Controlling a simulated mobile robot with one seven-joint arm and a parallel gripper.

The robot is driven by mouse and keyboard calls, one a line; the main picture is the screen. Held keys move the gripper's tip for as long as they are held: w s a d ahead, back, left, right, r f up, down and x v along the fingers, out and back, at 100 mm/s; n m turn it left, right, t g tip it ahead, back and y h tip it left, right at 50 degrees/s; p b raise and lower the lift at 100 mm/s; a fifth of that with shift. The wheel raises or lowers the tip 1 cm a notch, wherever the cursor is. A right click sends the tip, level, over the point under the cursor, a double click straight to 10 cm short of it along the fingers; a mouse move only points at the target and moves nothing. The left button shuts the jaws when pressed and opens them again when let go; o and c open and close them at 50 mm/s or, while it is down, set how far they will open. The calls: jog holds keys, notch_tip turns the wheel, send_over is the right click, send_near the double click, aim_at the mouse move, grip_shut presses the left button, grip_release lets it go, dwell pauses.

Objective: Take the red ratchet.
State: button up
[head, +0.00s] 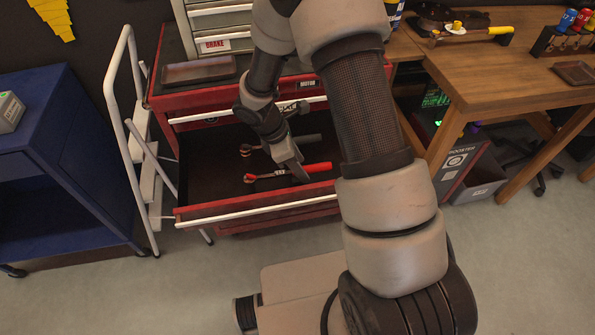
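The red ratchet (318,168) lies in the open drawer (215,190) of a red tool cabinet, near the drawer's front. Its metal head points left and its red handle points right. My gripper (299,174) reaches down into the drawer from above, and its tip overlaps the ratchet where the handle begins. The fingers are small and seen edge-on, so I cannot tell whether they are open or shut, or whether they touch the ratchet. The tip covers a short piece of the ratchet's middle.
A second ratchet with a dark grey handle (308,139) lies behind the red one, partly hidden by my arm. A white step ladder (135,130) stands at the drawer's left, beside a blue cart (75,150). A wooden workbench (500,75) stands right.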

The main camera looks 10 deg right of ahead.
grip_shut()
dwell(0.3)
